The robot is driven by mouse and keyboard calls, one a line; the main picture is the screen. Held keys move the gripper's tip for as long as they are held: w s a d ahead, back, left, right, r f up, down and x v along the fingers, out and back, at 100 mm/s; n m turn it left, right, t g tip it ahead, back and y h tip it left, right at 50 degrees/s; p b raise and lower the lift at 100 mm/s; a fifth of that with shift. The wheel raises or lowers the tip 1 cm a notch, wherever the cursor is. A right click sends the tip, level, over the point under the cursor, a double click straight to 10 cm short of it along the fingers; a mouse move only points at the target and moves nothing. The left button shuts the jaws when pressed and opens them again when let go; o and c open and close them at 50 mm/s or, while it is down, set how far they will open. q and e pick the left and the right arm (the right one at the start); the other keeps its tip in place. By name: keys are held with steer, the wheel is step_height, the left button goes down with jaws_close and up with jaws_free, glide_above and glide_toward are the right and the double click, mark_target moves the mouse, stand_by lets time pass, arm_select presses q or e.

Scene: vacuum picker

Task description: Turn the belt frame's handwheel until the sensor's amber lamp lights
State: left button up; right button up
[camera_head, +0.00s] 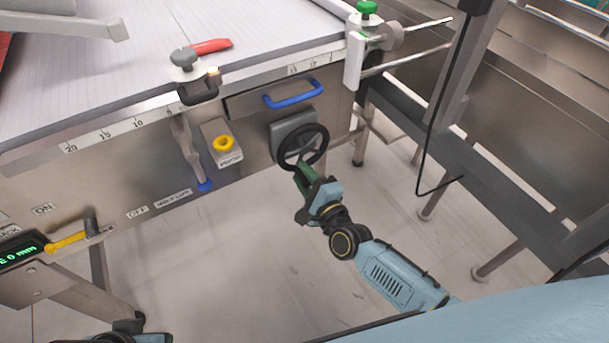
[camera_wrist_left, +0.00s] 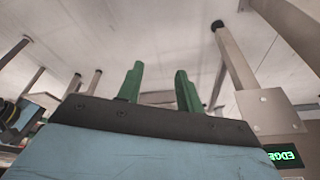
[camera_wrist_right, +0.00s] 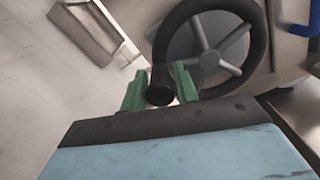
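The handwheel (camera_head: 322,147) is a black ring with grey spokes on the belt frame's side (camera_head: 245,185). It also shows large in the right wrist view (camera_wrist_right: 258,45). My right gripper (camera_head: 305,178) is at its lower rim. In the right wrist view its green fingers (camera_wrist_right: 160,88) are closed around the wheel's black crank knob (camera_wrist_right: 160,78). A bracketed unit, seemingly the sensor (camera_head: 188,73), sits on the frame's scaled edge. My left gripper (camera_wrist_left: 160,85) is open and empty, low at the left.
A green readout (camera_head: 20,256) and yellow lever (camera_head: 67,242) are on the frame at left. A yellow knob (camera_head: 223,143) and blue handle (camera_head: 293,95) sit near the wheel. A red-handled piece (camera_head: 210,46) lies on the belt. Open floor (camera_head: 250,270) lies below.

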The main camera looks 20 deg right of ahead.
steer(key=shift+o, duration=0.9)
steer(key=shift+s, duration=0.2)
arm_select(q)
step_height(320, 180, down, 8)
steer(key=w+a+p, duration=0.1)
steer(key=a+p, duration=0.1)
steer(key=p, duration=0.1)
steer(key=shift+r+g+y, duration=0.25)
steer(key=shift+g+y, duration=0.05)
arm_select(e)
steer(key=v, duration=1.3)
arm_select(q)
steer(key=shift+a, duration=0.1)
arm_select(e)
steer(key=shift+d+r, duration=0.1)
